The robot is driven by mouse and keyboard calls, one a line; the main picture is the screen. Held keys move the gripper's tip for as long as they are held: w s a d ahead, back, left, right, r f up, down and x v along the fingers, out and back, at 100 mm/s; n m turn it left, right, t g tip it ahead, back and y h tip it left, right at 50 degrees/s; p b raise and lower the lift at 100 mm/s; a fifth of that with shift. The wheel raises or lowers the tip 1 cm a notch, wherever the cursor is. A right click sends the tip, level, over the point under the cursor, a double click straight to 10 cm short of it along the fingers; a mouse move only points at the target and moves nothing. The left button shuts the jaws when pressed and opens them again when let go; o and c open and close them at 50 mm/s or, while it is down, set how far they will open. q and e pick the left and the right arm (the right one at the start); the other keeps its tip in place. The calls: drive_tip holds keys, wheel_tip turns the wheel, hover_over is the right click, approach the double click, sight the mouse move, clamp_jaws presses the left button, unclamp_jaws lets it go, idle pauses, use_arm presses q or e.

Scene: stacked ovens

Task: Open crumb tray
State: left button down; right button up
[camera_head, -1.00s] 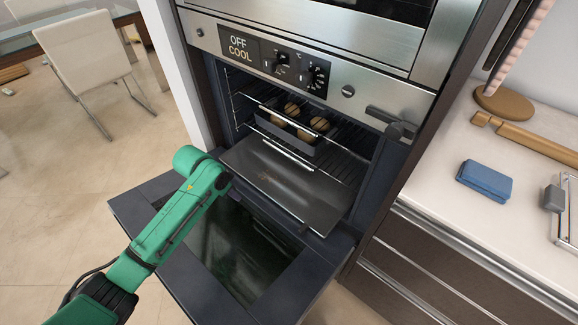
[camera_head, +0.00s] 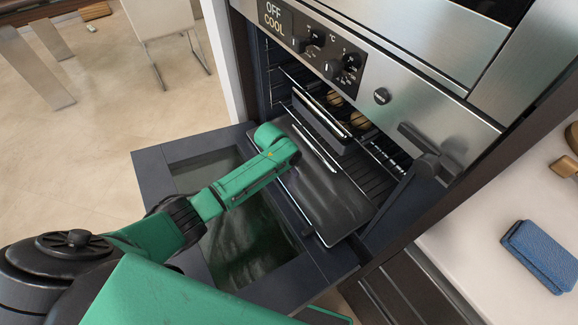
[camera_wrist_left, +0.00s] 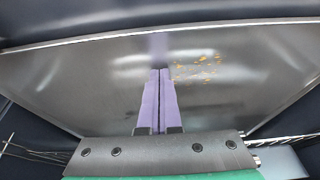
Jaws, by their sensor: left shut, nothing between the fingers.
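The crumb tray (camera_head: 328,192) is a flat dark metal sheet that sticks out of the lower oven, above the open oven door (camera_head: 160,182). In the left wrist view the tray (camera_wrist_left: 90,75) fills most of the picture, with yellow crumbs (camera_wrist_left: 195,70) on its surface. My left gripper (camera_wrist_left: 159,74) has its two lilac fingers together over the tray, with nothing between them. I cannot tell if the fingertips touch the tray. In the head view my green left wrist is at the tray's left edge and its fingers are hidden. My right gripper is not in view.
A dark pan with round brown food (camera_head: 359,119) sits on a wire rack inside the oven, above the tray. The oven panel (camera_head: 300,36) reads OFF COOL. Open floor lies to the left.

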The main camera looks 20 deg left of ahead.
sight(285, 180)
use_arm(q)
drive_tip(key=s+a, duration=0.1)
drive_tip(key=s+a+p, duration=0.1)
drive_tip(key=s, duration=0.1)
drive_tip(key=shift+s+a+r, duration=0.1)
drive_tip(key=shift+s+a, duration=0.1)
drive_tip(key=shift+a, duration=0.2)
